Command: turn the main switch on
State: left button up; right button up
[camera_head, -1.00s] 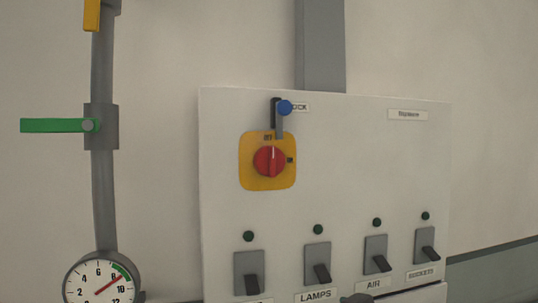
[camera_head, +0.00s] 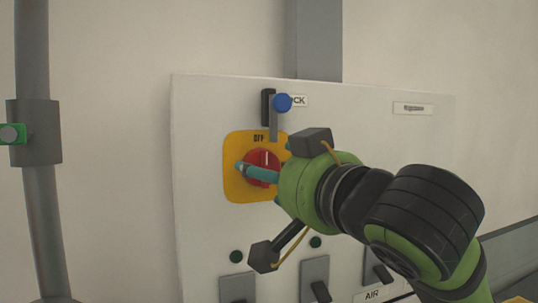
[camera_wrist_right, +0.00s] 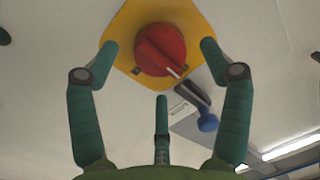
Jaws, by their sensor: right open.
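The main switch is a red round knob (camera_head: 260,161) on a yellow plate (camera_head: 235,187); its white mark points up toward the OFF label. Above it, the lock's grey bar with a blue ball (camera_head: 282,103) hangs down to the plate's top edge. My right gripper (camera_head: 264,168) comes in from the right in front of the plate, partly hiding it. In the right wrist view the red knob (camera_wrist_right: 160,49) lies between the spread teal fingers of my open gripper (camera_wrist_right: 160,62). A third finger points at it from below. Contact cannot be told. My left gripper is out of view.
The white panel (camera_head: 205,120) also carries several black-levered switches below, partly hidden by my right arm, and green lamps (camera_head: 236,257). A grey pipe (camera_head: 35,85) with a green valve handle (camera_head: 14,134) stands at the left. Wall between pipe and panel is bare.

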jog(key=shift+x, duration=1.05)
jog(key=shift+d, duration=0.1)
jog(key=c, duration=1.2)
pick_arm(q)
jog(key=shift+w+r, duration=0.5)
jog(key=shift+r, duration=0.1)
pick_arm(e)
jog(key=shift+o, duration=0.2)
jog(key=shift+f, duration=0.1)
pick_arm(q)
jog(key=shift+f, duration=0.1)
